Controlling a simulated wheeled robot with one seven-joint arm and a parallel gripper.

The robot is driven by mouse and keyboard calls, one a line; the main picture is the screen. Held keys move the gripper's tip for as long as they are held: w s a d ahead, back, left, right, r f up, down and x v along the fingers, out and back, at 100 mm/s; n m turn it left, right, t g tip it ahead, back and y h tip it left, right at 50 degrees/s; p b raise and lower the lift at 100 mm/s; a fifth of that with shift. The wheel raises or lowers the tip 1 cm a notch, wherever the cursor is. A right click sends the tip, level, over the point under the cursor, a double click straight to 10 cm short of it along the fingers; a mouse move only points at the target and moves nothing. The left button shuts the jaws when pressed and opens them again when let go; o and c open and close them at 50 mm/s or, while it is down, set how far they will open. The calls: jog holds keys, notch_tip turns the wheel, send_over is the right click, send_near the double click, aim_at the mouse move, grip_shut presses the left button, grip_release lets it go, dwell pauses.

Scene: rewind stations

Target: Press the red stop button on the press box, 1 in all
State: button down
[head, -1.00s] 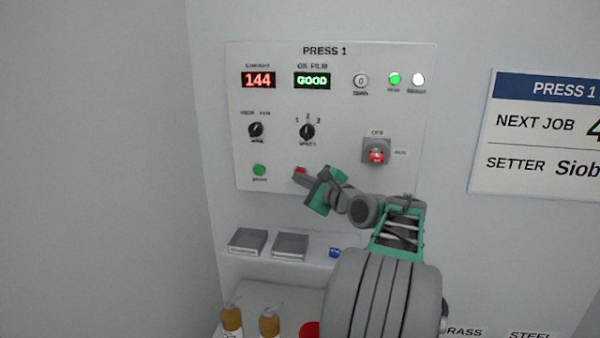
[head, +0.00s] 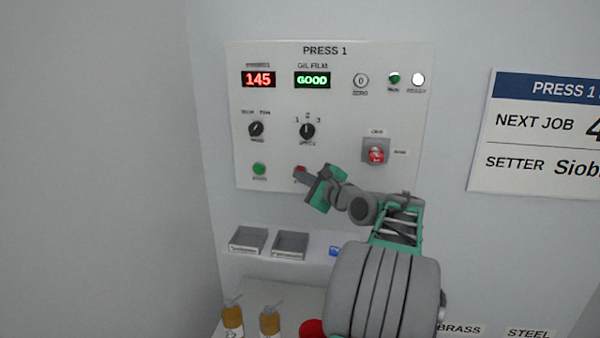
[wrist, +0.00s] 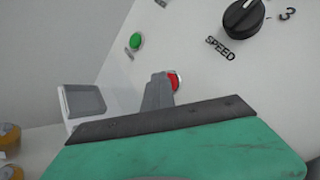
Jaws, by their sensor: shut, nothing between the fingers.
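The press box (head: 335,60) is a white panel headed PRESS 1 on the wall. Its red stop button (head: 299,169) sits at the lower middle, right of the green start button (head: 259,169). The red button also shows in the wrist view (wrist: 175,81), partly covered by my fingers. My gripper (head: 300,176) is shut and empty, its fingertips at the red button; I cannot tell whether they touch it. The counter display (head: 258,80) reads 145, the oil film display (head: 312,80) reads GOOD, and the green run lamp (head: 394,78) looks dark.
A red and grey switch (head: 375,153) is on the panel's right. Two grey trays (head: 290,245) and a small blue thing (head: 334,251) are on the ledge below. Bottles (head: 232,318) and a red round thing (head: 311,328) stand lower. A job sign (head: 530,130) hangs at right.

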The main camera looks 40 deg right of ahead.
jog(key=shift+s+a, duration=0.5)
jog(key=shift+a, duration=0.15)
jog(key=s+a, duration=0.1)
jog(key=a, duration=0.1)
jog(key=s+a, duration=0.2)
jog(key=shift+b, duration=0.4)
dwell(0.7)
